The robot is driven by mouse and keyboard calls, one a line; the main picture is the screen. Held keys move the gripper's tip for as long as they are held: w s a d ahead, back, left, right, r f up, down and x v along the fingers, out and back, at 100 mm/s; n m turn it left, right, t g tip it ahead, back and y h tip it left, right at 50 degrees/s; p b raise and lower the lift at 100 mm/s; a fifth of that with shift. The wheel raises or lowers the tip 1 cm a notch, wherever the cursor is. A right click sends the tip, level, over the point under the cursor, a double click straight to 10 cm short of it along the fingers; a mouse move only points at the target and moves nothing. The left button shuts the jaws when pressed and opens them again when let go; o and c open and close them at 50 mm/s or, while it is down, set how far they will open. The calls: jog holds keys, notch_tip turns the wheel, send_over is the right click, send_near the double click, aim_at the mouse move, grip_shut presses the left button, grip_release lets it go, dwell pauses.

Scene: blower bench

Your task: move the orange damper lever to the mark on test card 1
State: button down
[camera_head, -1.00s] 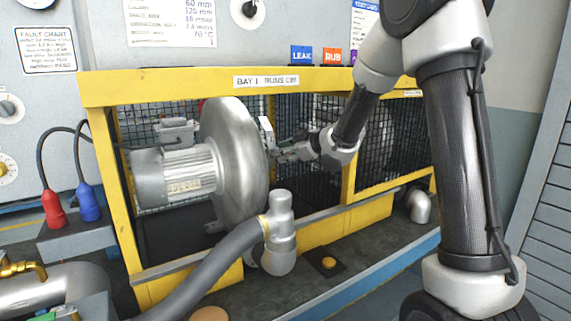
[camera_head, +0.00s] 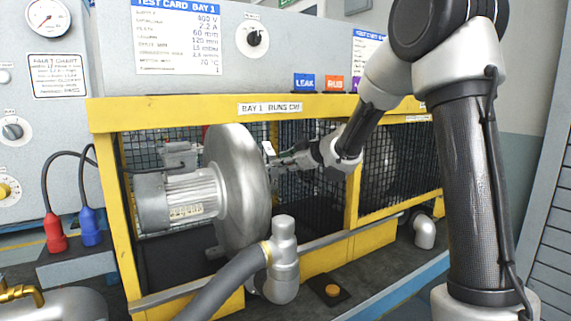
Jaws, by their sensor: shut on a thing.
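Test card bay 1 (camera_head: 178,38) is on the grey panel at the top; its heading and a list of values show, with 70 °C or similar on a lower line, too small to be sure. The grey blower (camera_head: 237,190) sits inside the yellow frame. My gripper (camera_head: 280,161) is at the blower's right side, beside a small pale plate (camera_head: 268,150). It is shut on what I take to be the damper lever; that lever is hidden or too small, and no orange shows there. Its scale and mark cannot be made out.
The yellow frame (camera_head: 200,109) with mesh surrounds the blower and my forearm reaches in front of it. A grey hose (camera_head: 225,292) and pipe elbow (camera_head: 283,260) stand in front. LEAK (camera_head: 305,83) and RUB (camera_head: 334,84) tags stand on top.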

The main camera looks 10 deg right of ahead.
jog(key=c, duration=1.1)
grip_release()
jog(key=shift+w+d, duration=0.1)
jog(key=shift+d, duration=0.05)
jog(key=v, duration=1.2)
